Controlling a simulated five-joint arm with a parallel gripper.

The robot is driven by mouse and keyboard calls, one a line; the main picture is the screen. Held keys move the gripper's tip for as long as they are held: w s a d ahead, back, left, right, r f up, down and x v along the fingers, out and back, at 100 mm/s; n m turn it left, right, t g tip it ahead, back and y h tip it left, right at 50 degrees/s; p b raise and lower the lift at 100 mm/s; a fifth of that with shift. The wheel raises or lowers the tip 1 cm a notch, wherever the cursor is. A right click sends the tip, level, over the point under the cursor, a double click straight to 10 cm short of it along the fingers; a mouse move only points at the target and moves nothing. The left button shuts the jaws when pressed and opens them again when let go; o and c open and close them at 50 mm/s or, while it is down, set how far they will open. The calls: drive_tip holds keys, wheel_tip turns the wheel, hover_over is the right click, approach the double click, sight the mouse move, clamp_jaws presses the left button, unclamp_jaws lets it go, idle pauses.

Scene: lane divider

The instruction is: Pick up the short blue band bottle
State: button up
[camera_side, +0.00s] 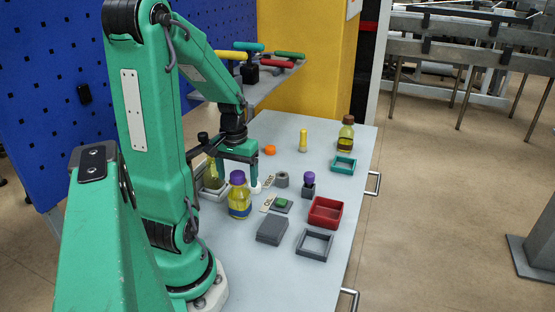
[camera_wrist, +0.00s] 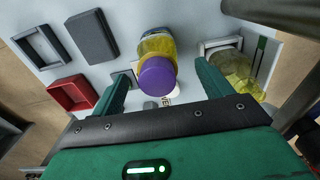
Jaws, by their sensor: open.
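A bottle with a purple cap, yellow contents and a blue band (camera_side: 239,205) stands upright on the table, in front of my gripper in the side view. In the wrist view the purple-capped bottle (camera_wrist: 157,72) appears between the two green fingers, cap towards me; its band is hard to make out there. My gripper (camera_wrist: 162,80) is open, fingers pointing down, with a gap showing on each side of the cap. How deep the fingers reach beside the bottle I cannot tell.
Another yellow bottle (camera_side: 213,173) stands in a grey tray close by, beside one finger in the wrist view (camera_wrist: 235,68). A brown-capped bottle (camera_side: 346,136) is at the back. A grey block (camera_side: 272,230), red tray (camera_side: 325,212) and grey frame (camera_side: 314,244) lie right.

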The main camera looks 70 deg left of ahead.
sight(238, 190)
drive_tip(key=shift+f, duration=0.2)
drive_tip(key=shift+s+d+f, duration=0.1)
drive_tip(key=shift+d+f, duration=0.05)
drive_tip(key=shift+f, duration=0.65)
drive_tip(key=shift+d+f, duration=0.1)
drive_tip(key=shift+f, duration=1.65)
drive_tip(key=shift+c, duration=0.2)
drive_tip(key=c, duration=1.1)
drive_tip(key=shift+r, duration=0.15)
